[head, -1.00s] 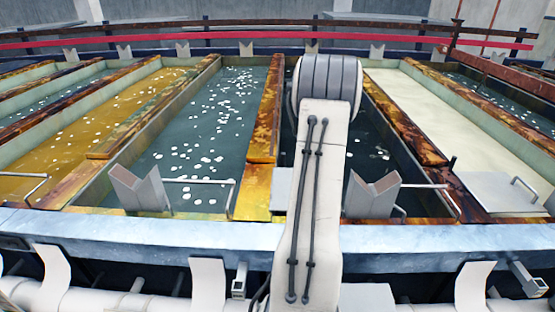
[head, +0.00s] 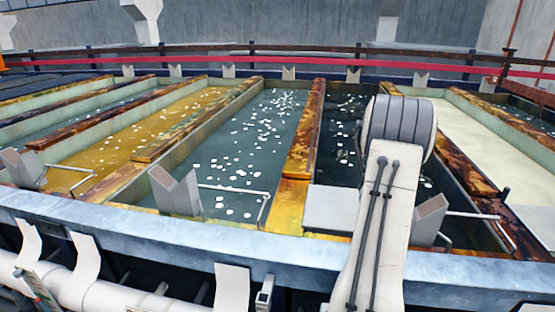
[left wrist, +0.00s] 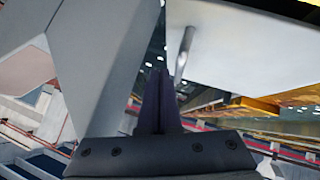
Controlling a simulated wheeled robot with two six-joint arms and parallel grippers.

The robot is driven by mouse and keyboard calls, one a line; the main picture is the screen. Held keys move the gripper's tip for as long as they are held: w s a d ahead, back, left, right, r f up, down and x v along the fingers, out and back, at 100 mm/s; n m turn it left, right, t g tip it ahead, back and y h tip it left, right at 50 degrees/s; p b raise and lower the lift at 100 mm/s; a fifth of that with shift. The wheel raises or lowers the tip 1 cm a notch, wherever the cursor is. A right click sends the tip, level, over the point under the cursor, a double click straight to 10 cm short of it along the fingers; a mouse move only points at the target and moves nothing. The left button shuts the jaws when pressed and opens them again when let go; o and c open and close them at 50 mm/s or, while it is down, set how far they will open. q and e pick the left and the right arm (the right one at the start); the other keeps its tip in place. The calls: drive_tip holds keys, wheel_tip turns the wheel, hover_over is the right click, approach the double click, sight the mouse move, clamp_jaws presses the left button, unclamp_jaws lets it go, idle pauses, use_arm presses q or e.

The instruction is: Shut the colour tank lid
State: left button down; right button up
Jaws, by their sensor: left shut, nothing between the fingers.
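In the left wrist view a pale flat lid panel (left wrist: 245,50) with a metal bar handle (left wrist: 184,52) fills the upper right. My left gripper (left wrist: 160,78) is shut and empty, its dark fingers together just left of and below the handle; I cannot tell whether they touch the panel. In the head view a flat grey plate (head: 332,208) lies at the near end of a dark tank (head: 345,130), partly hidden by my arm. I cannot tell whether it is the same lid. My right gripper is in neither view.
Rust-edged tanks stand side by side: a yellow one (head: 120,135), a dark one with white flecks (head: 235,150) and a cream one (head: 480,135). V-shaped grey brackets (head: 177,192) stand along the pale blue front beam (head: 200,235). A red rail (head: 250,58) runs behind.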

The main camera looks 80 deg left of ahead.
use_arm(q)
drive_tip(key=shift+r+p, duration=0.5)
drive_tip(key=s+d+r+p, duration=0.1)
drive_tip(key=s+d+r, duration=0.1)
drive_tip(key=d+r, duration=0.4)
drive_tip(key=shift+s+d+r, duration=0.3)
drive_tip(key=shift+s+r, duration=0.1)
drive_tip(key=shift+r, duration=1.6)
